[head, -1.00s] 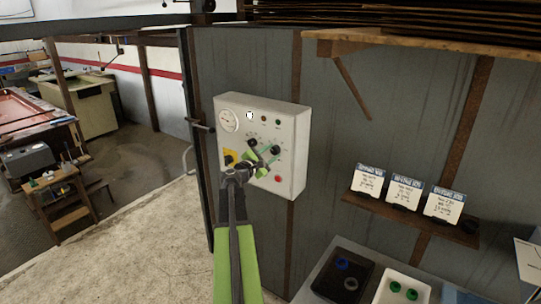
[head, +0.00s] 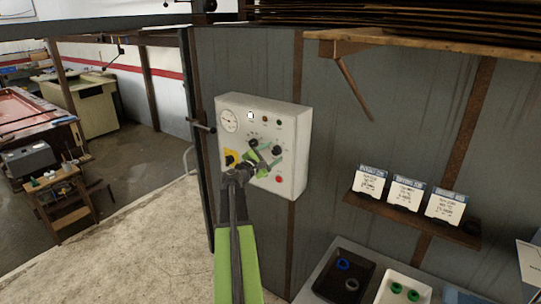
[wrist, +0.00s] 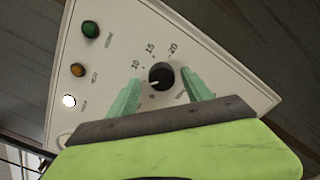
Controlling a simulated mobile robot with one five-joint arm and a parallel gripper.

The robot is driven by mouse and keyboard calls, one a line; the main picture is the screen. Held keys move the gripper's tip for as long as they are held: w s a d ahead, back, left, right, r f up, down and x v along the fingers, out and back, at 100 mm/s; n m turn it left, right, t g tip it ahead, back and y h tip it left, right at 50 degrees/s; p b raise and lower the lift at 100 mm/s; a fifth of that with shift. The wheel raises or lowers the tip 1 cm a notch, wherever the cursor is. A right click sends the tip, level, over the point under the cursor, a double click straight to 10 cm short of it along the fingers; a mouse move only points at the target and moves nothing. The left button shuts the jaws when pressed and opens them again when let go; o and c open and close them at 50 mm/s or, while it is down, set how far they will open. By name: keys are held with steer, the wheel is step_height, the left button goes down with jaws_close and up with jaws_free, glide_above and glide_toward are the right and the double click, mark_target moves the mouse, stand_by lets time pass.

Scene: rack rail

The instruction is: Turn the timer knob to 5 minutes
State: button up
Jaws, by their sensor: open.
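The timer knob (wrist: 161,75) is black and round, on the white control box (head: 232,108). In the wrist view its white pointer mark points to the lower left, below the printed 10; 15 and 20 are printed farther round. The exact setting is hard to read. My gripper (wrist: 158,84) is open, with one green finger on each side of the knob. In the head view my gripper (head: 263,160) is in front of the box and partly covers its knobs. I cannot tell whether the fingers touch the knob.
The box also carries a gauge (head: 228,120), a lit white lamp (head: 250,115), an orange lamp (wrist: 78,70), a green lamp (wrist: 90,29), a yellow switch plate (head: 231,156) and a red button (head: 279,180). A shelf with cards (head: 408,192) and trays stand to the right.

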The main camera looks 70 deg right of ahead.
steer(key=v, duration=1.7)
steer(key=shift+a, duration=0.25)
steer(key=s+d+m, duration=0.1)
steer(key=d+m, duration=0.4)
steer(key=m, duration=0.1)
steer(key=s+d+m, duration=0.1)
steer(key=d+m, duration=0.5)
steer(key=s+d+m, duration=0.2)
steer(key=d+m, duration=0.4)
steer(key=shift+s+d+m, duration=0.1)
steer(key=shift+d+m, duration=0.05)
steer(key=shift+m, duration=0.15)
